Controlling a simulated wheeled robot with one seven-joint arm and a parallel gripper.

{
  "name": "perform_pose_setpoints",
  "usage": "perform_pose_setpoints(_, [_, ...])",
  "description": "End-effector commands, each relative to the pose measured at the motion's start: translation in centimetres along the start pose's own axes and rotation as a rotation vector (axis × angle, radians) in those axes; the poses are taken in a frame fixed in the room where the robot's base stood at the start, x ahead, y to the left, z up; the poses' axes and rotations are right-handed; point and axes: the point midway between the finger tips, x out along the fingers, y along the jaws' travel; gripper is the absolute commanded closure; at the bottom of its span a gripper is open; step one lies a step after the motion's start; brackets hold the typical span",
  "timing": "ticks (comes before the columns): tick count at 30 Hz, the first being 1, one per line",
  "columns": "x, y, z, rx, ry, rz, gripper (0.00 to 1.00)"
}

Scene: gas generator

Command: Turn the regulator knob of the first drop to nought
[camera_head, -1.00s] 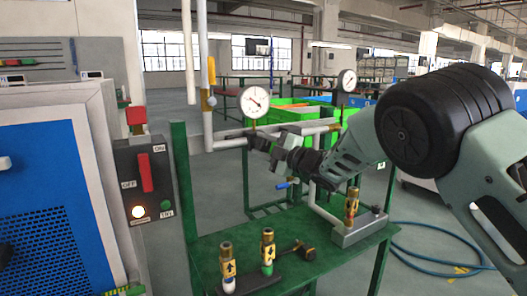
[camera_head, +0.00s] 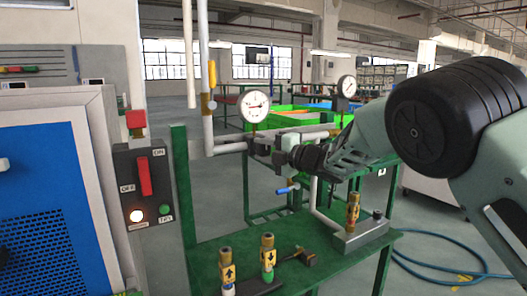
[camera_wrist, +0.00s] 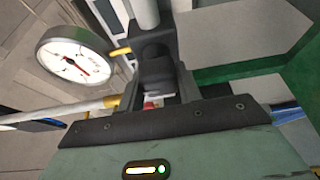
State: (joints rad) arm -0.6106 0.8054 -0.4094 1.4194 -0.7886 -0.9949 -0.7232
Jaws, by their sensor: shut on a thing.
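My gripper (camera_head: 264,146) is at the pipe under the first gauge (camera_head: 254,105), shut on the regulator knob. The knob is mostly hidden by the dark fingers in both views. In the wrist view, the fingers (camera_wrist: 155,60) close around a part just beside the pipe. A small red and white patch shows between them. The gauge is white and round, with a red needle lying close to level in the head view. It also shows at the left of the wrist view (camera_wrist: 75,56).
A blue-handled valve (camera_head: 286,189) hangs below the gripper. Brass fittings (camera_head: 268,256) stand on the green table (camera_head: 205,246). A control box with a red switch (camera_head: 144,177) is at left.

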Motion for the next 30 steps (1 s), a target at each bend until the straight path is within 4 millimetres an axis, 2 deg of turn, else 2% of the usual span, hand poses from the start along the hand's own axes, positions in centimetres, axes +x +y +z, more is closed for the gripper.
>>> perform_pose_setpoints(5, [0.1, 0.0, -0.1, -0.003, 0.001, 0.000, 0.88])
perform_pose_setpoints(6, [0.1, 0.0, -0.1, -0.003, 0.001, 0.000, 0.57])
perform_pose_setpoints(8, [0.1, 0.0, -0.1, -0.002, 0.001, 0.000, 0.44])
perform_pose_setpoints(16, [0.0, 0.0, 0.0, 0.000, 0.001, 0.000, 0.44])
perform_pose_setpoints(20, [-0.8, 0.0, 0.0, 0.000, 0.000, 0.000, 0.44])
perform_pose_setpoints(23, [-2.1, 0.1, 0.1, 0.002, -0.002, 0.000, 0.44])
perform_pose_setpoints(30, [-7.6, 0.1, 0.1, 0.002, -0.003, 0.001, 0.44])
